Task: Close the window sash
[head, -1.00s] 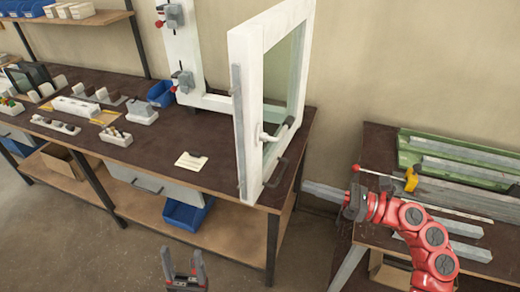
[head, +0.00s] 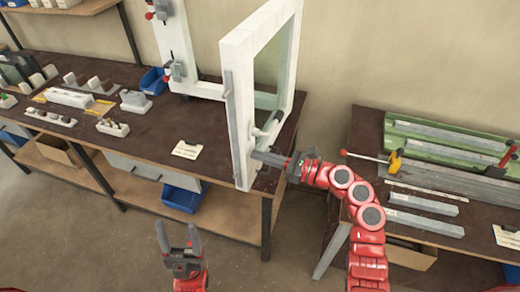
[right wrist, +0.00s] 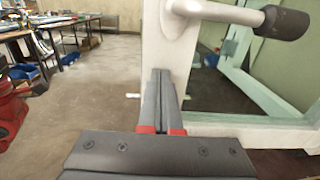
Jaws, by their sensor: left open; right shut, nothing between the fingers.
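The white window sash (head: 238,120) stands swung open, out from the white fixed frame (head: 180,60) behind it on the bench. Its handle (head: 268,131) is on the right-hand face of the near stile; the handle also shows in the right wrist view (right wrist: 235,13), ending in a dark grip. My right gripper (head: 256,154) is shut and empty, its tips pointing left at the lower near stile, below the handle. In the right wrist view its fingertips (right wrist: 160,74) overlap the stile (right wrist: 178,50); I cannot tell whether they touch. My left gripper (head: 178,228) is open and empty, in front of the bench.
The dark bench top (head: 140,140) holds small blocks, trays and a card (head: 187,149) left of the sash. A second table (head: 365,140) at right carries metal profiles and a clamp with a yellow part (head: 394,162). Clear floor lies in front.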

